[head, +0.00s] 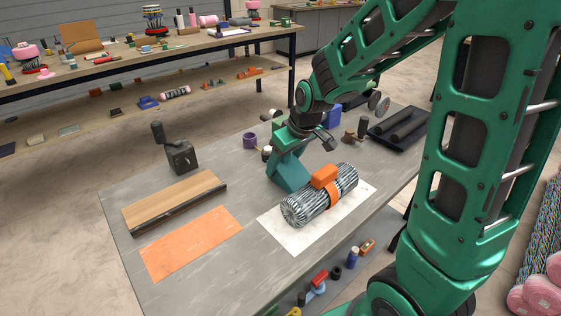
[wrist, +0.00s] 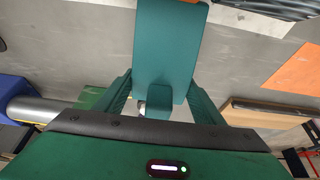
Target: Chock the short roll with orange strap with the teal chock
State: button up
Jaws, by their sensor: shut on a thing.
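The short grey roll (head: 300,208) with its orange strap (head: 333,195) lies on a white sheet (head: 282,238) on the grey table. Part of it shows at the top right of the wrist view (wrist: 275,8). My gripper (head: 289,153) is shut on the teal chock (head: 290,174), on the far-left side of the roll. In the wrist view, the fingers of my gripper (wrist: 160,92) hold the chock (wrist: 170,40) from both sides. The chock is close to the roll. I cannot tell whether it touches the roll or the table.
A wooden-topped block (head: 172,200) and an orange sheet (head: 192,242) lie to the left. A dark block with a handle (head: 181,157) and a purple mug (head: 250,141) stand behind. A dark tray with cylinders (head: 400,127) is at the right.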

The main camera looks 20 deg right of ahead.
jog(key=shift+s+d, duration=0.2)
jog(key=shift+s, duration=0.4)
jog(key=shift+s+d, duration=0.15)
jog(key=shift+s, duration=0.4)
jog(key=o, duration=1.4)
jog(key=shift+r, duration=0.1)
jog(key=v, duration=1)
jog(key=shift+s+d+r, duration=0.1)
jog(key=shift+r, duration=0.1)
